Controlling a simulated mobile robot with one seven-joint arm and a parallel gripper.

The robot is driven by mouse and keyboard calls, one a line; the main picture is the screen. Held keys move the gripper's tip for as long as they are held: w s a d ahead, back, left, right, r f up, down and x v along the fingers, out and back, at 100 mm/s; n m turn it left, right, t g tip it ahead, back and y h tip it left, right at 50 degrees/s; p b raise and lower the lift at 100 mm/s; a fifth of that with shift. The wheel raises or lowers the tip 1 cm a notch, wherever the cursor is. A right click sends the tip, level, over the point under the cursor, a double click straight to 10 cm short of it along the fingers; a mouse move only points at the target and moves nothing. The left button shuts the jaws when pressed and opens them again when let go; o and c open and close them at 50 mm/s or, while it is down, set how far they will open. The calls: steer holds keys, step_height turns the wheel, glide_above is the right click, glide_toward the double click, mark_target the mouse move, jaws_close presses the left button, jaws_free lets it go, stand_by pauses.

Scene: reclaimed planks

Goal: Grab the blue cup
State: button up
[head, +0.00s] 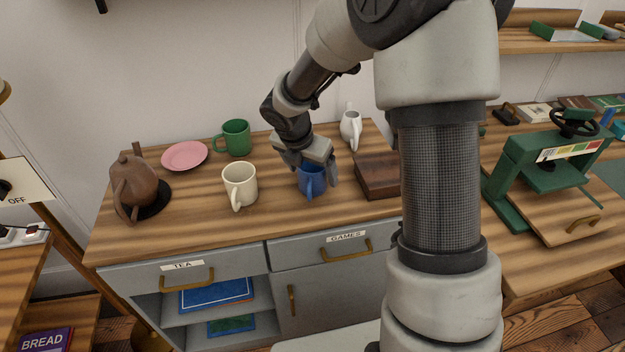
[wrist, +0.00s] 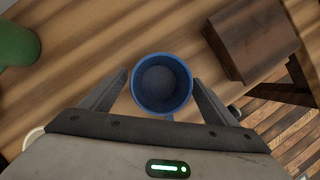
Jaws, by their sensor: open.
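The blue cup (head: 311,182) stands upright on the wooden counter, right of the cream mug. In the wrist view the blue cup (wrist: 162,84) is seen from above, empty, with its handle partly showing at the lower side. My gripper (head: 311,172) is over the cup, pointing down. In the wrist view my gripper (wrist: 160,82) is open, with one finger on each side of the cup. I cannot tell whether either finger touches it.
A cream mug (head: 240,184) stands left of the cup and a wooden box (head: 378,176) close on its right. Behind are a green mug (head: 236,137), a pink plate (head: 185,155) and a white jug (head: 351,128). A brown teapot (head: 133,184) stands at far left.

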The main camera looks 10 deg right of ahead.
steer(key=c, duration=1.3)
